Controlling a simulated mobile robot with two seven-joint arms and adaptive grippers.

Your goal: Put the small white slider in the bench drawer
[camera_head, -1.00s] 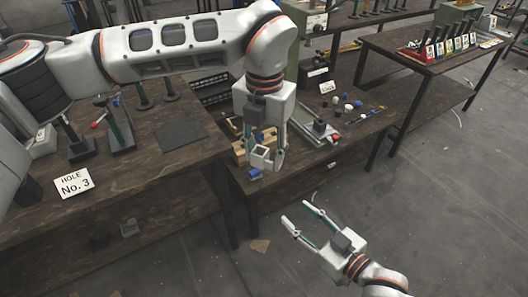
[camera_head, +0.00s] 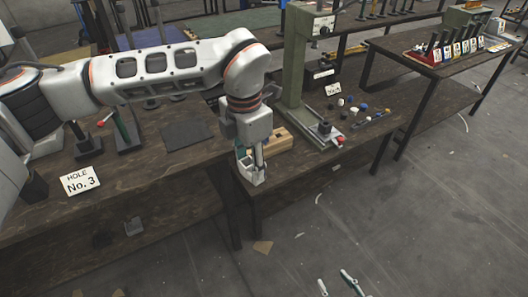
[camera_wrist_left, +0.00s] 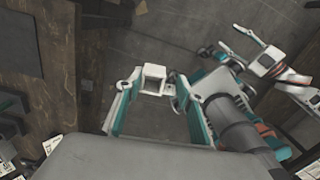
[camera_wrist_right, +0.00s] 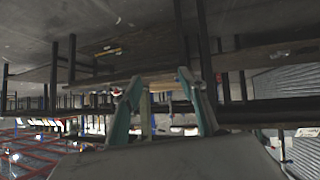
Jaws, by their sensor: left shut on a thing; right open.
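The small white slider (camera_wrist_left: 153,78), a hollow square piece, is between the fingertips of my left gripper (camera_wrist_left: 150,88) in the left wrist view. In the head view the left gripper (camera_head: 252,170) is shut on the slider (camera_head: 246,171) at the near left corner of the press bench (camera_head: 290,172). My right gripper (camera_head: 338,283) is open and empty; only its fingertips show at the bottom edge. It also appears open in the right wrist view (camera_wrist_right: 160,78). A small pale tab (camera_head: 337,168) is on the bench's front edge; I cannot tell whether it belongs to the drawer.
A green press (camera_head: 295,65) stands on the bench, with small black, white and blue parts (camera_head: 352,105) to its right. A wooden block (camera_head: 278,140) lies behind my left gripper. The left bench carries a HOLE No. 3 sign (camera_head: 80,180). The floor in front is open.

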